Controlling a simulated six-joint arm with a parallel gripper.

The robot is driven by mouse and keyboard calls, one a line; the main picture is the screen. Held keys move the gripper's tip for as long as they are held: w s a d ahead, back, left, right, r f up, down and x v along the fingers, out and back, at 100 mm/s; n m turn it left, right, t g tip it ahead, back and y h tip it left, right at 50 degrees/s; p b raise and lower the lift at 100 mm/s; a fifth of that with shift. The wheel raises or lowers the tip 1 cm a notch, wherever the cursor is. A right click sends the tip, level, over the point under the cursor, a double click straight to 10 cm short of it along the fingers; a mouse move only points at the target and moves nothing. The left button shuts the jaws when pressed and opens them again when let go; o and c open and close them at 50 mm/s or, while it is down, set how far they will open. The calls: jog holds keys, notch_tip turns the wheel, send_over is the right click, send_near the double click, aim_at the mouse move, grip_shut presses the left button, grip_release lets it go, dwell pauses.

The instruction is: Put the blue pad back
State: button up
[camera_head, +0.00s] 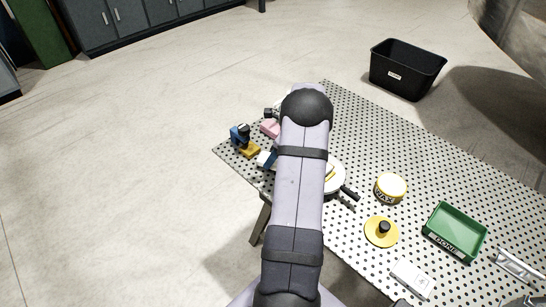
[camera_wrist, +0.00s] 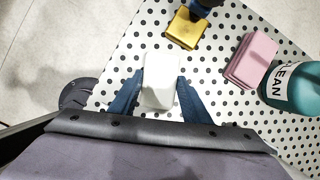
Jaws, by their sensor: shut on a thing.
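My gripper (camera_wrist: 158,84) is shut on a pale, white-looking block (camera_wrist: 158,70), with one dark blue finger on each side of it. In the head view my arm hides most of the gripper; a small blue and white patch (camera_head: 266,159) shows just left of the arm, near the table's left edge. The held block's underside is hidden, and I cannot tell whether it is blue or touches the table. I see no separate, plainly blue pad. A yellow block (camera_wrist: 184,28) and a pink pad (camera_wrist: 252,60) lie beyond the gripper.
A teal bottle marked CLEAN (camera_wrist: 292,88) stands right of the pink pad. A blue and black object (camera_head: 240,133) is behind the yellow block. A wax tin (camera_head: 391,187), yellow disc (camera_head: 374,236) and green tray (camera_head: 430,228) stand right on the perforated table (camera_head: 440,170).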

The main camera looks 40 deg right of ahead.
jog(key=shift+f, duration=0.55)
jog(key=shift+f, duration=0.2)
jog(key=o, duration=0.9)
jog(key=shift+o, duration=0.2)
jog(key=shift+r, duration=0.1)
jog(key=b+v, duration=0.1)
jog(key=v, duration=1.1)
jog(key=shift+b, duration=0.4)
jog(key=shift+r, duration=0.1)
